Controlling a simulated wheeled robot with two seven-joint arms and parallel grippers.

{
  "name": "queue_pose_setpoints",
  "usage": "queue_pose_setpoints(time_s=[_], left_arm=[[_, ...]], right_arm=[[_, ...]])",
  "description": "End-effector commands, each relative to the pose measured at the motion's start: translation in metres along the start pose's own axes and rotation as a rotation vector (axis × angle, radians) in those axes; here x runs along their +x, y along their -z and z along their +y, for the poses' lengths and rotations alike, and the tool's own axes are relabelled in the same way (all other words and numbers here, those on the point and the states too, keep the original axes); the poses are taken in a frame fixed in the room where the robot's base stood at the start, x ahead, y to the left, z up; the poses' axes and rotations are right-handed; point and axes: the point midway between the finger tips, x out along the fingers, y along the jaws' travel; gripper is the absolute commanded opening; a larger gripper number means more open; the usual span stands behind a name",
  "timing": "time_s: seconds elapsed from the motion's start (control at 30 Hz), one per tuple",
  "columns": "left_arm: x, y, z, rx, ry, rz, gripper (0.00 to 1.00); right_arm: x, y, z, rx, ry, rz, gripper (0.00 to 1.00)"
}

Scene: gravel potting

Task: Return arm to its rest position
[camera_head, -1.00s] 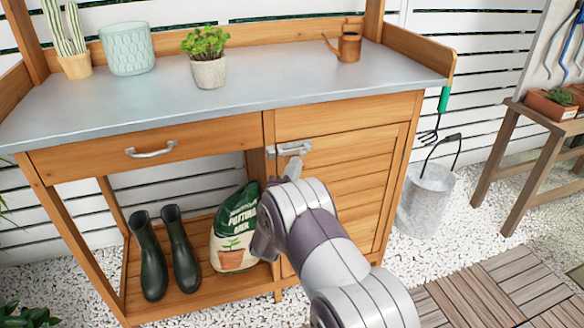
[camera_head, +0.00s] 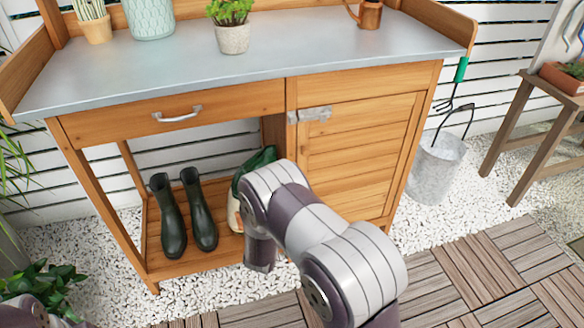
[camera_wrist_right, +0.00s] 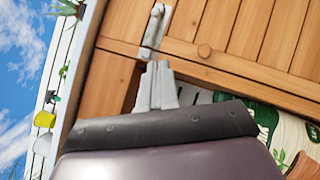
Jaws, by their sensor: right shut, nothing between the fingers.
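My right arm (camera_head: 320,230) reaches in from the lower right of the head view, in front of the wooden potting bench. Its elbow and forearm show there, but its gripper is hidden behind the arm. In the right wrist view, my right gripper (camera_wrist_right: 157,68) is shut and empty, its pale fingers together. Beyond the fingers, that view shows the bench's wood and a metal latch (camera_wrist_right: 155,25). The same latch (camera_head: 310,114) sits across the shut cabinet door (camera_head: 362,145) in the head view. My left gripper is not in view.
Dark green boots (camera_head: 201,212) stand on the lower shelf beside a potting mix bag (camera_head: 236,210) partly hidden by my arm. A potted plant (camera_head: 233,38) and a copper can (camera_head: 369,14) stand on the grey benchtop. A metal bucket (camera_head: 435,168) stands at the right.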

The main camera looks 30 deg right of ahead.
Motion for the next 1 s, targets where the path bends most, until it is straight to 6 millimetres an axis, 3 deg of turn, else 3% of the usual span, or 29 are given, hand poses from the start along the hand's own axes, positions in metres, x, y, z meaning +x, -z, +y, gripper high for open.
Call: queue_pose_setpoints(time_s=[0.4,0.47,0.5,0.6,0.67,0.73,0.87,1.0], left_arm=[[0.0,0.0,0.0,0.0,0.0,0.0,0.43],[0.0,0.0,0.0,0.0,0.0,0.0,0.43],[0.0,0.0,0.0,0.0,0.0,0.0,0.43],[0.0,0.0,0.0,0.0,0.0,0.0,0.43],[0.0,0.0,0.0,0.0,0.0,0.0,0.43],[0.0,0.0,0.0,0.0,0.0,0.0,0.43],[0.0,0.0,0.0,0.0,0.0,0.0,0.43],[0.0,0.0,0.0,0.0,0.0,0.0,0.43]], right_arm=[[0.0,0.001,-0.002,0.053,0.009,0.004,0.0],[-0.001,0.011,-0.017,0.178,0.084,0.045,0.0],[-0.008,0.024,-0.037,0.299,0.194,0.107,0.0],[-0.048,0.068,-0.085,0.651,0.639,0.252,0.0],[-0.083,0.084,-0.093,0.826,0.95,0.262,0.0],[-0.127,0.085,-0.089,0.938,1.28,0.2,0.0],[-0.194,0.047,-0.062,0.941,1.714,-0.034,0.0],[-0.238,-0.024,-0.027,0.806,1.92,-0.294,0.0]])
